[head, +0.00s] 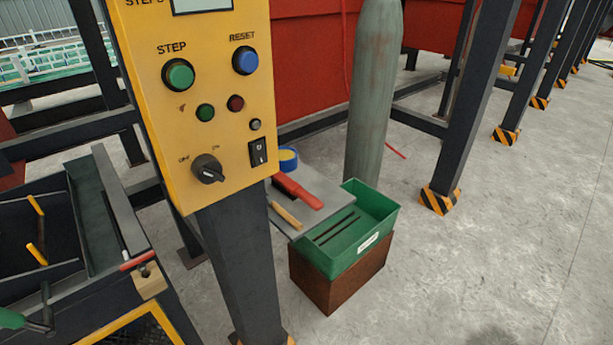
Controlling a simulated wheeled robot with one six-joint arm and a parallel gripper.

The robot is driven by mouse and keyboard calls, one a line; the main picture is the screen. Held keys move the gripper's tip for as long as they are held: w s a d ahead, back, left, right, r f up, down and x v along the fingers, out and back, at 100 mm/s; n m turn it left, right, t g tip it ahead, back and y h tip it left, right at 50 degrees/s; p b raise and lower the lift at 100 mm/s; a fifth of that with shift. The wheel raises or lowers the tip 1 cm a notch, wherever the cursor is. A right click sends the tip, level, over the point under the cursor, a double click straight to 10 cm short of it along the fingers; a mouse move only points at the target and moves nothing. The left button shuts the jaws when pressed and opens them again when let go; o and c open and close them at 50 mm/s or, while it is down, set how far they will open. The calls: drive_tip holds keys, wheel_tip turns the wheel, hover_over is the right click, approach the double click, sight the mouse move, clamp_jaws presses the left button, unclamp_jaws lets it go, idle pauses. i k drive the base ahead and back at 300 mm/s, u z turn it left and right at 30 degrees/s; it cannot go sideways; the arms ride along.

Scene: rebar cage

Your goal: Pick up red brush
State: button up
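A long red object (298,191), which looks like the red brush, lies on a small grey tabletop (332,195) behind the yellow control panel. Its left end is close to the panel's edge, and I cannot make out bristles. Another item with a red part (138,261) and a pale wooden block lies on the dark frame at the lower left; I cannot tell what it is. My gripper is not in view.
A wooden-handled tool (286,215) and a blue-yellow roll (288,158) lie near the red object. A green bin (378,205) sits on a brown box (340,280). The yellow control panel (215,130) on a dark post and a grey cylinder (374,90) stand close by. Floor at right is clear.

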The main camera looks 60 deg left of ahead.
sight(287, 186)
drive_tip(key=u, duration=0.55)
drive_tip(key=i, duration=0.95)
drive_tip(key=u, duration=1.2)
drive_tip(key=i, duration=0.5)
drive_tip(key=u, duration=0.35)
